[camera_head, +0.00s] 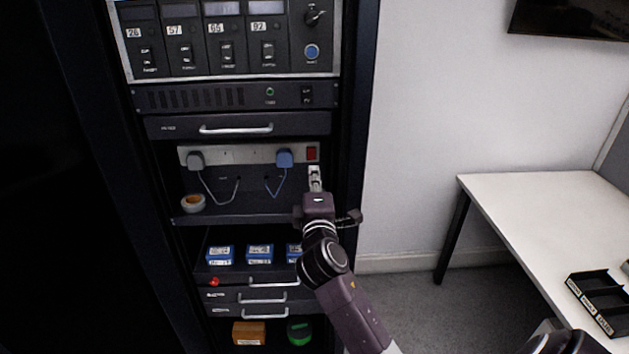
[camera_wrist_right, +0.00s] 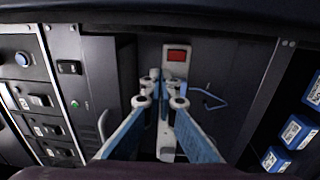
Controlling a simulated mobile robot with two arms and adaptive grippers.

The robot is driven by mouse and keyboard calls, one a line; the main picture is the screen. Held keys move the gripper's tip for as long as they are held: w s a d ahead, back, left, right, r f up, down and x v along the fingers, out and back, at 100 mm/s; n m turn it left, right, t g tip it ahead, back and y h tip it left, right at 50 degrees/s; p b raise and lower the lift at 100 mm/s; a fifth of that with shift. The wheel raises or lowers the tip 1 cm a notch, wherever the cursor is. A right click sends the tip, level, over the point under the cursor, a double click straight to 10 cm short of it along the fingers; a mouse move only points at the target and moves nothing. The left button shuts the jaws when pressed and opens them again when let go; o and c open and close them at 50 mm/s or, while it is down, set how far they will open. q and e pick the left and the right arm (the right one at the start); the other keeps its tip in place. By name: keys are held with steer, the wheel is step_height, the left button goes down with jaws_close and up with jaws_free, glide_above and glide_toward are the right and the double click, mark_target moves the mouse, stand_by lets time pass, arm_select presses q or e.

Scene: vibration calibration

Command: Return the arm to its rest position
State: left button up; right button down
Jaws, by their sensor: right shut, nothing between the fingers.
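My right gripper (camera_head: 315,172) reaches into the rack just below the red switch (camera_head: 311,153) at the right end of a power strip (camera_head: 240,155). In the right wrist view my right gripper (camera_wrist_right: 159,95) has its fingertips close together with nothing between them. The red switch (camera_wrist_right: 177,55) shows just beyond the fingertips there. I cannot tell whether the fingers touch the strip. My left gripper is not in view.
A rack panel (camera_head: 225,40) with several numbered modules is above. A grey plug (camera_head: 195,160) and a blue plug (camera_head: 285,158) sit in the strip. A tape roll (camera_head: 192,203) and blue boxes (camera_head: 259,253) lie on shelves. A white desk (camera_head: 545,200) stands right.

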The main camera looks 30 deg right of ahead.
steer(key=shift+s+a, duration=0.25)
steer(key=shift+s, duration=0.25)
steer(key=a+f+g+y, duration=0.2)
steer(key=a+f, duration=0.1)
steer(key=f, duration=1)
steer(key=a+f+g+y, duration=0.2)
steer(key=a+f+y, duration=0.1)
steer(key=f, duration=1)
steer(key=s+a+f+m+g+y, duration=0.15)
steer(key=s+f, duration=0.35)
steer(key=f, duration=0.6)
steer(key=s+a+f+m+g+y, duration=0.1)
steer(key=s+a+f+g, duration=0.15)
steer(key=s+f, duration=0.6)
steer(key=s+a+f+m+g+y, duration=0.2)
steer(key=s+a+f+m+g, duration=0.15)
steer(key=s+f, duration=1.45)
steer(key=s+a+f+m+g, duration=0.1)
steer(key=s+f, duration=0.3)
steer(key=s, duration=0.7)
steer(key=s+a+f+m+g, duration=0.1)
steer(key=s+f, duration=0.3)
steer(key=s, duration=0.6)
steer(key=shift+s+m+g, duration=0.4)
steer(key=shift+m+g, duration=0.3)
steer(key=shift+g, duration=0.15)
